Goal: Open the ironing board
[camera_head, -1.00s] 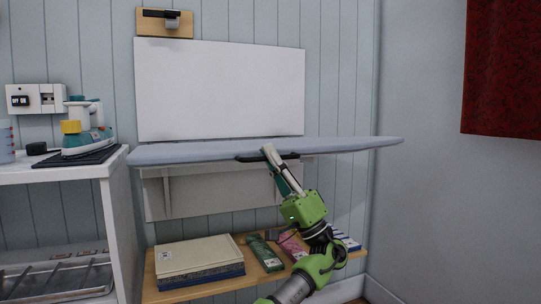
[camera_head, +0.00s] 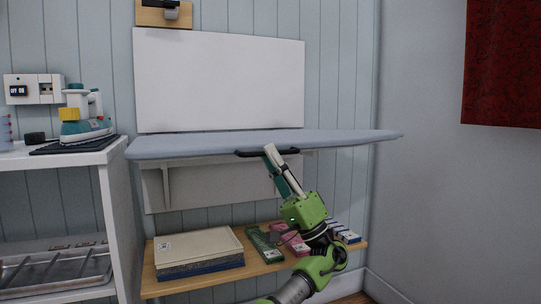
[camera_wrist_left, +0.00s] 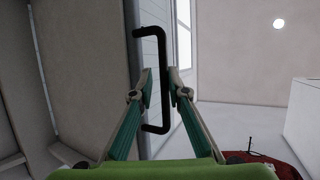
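The pale blue-grey ironing board (camera_head: 200,144) lies out roughly level from the wall in the head view, below a white wall panel. A black bar handle (camera_head: 246,153) sits at its near edge. My left gripper (camera_head: 271,151) is up at that handle, its fingers crossing it near the middle. In the left wrist view the handle (camera_wrist_left: 164,115) is a dark C-shaped bar. The fingers of the left gripper (camera_wrist_left: 160,78) stand apart on either side of the bar, with a gap showing. My right gripper is not in view.
A wooden shelf (camera_head: 205,286) below the board holds a stack of books (camera_head: 200,251) and several small boxes (camera_head: 265,245). A white shelf unit (camera_head: 112,200) at left holds an iron (camera_head: 84,120). A red curtain (camera_head: 505,65) hangs at right.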

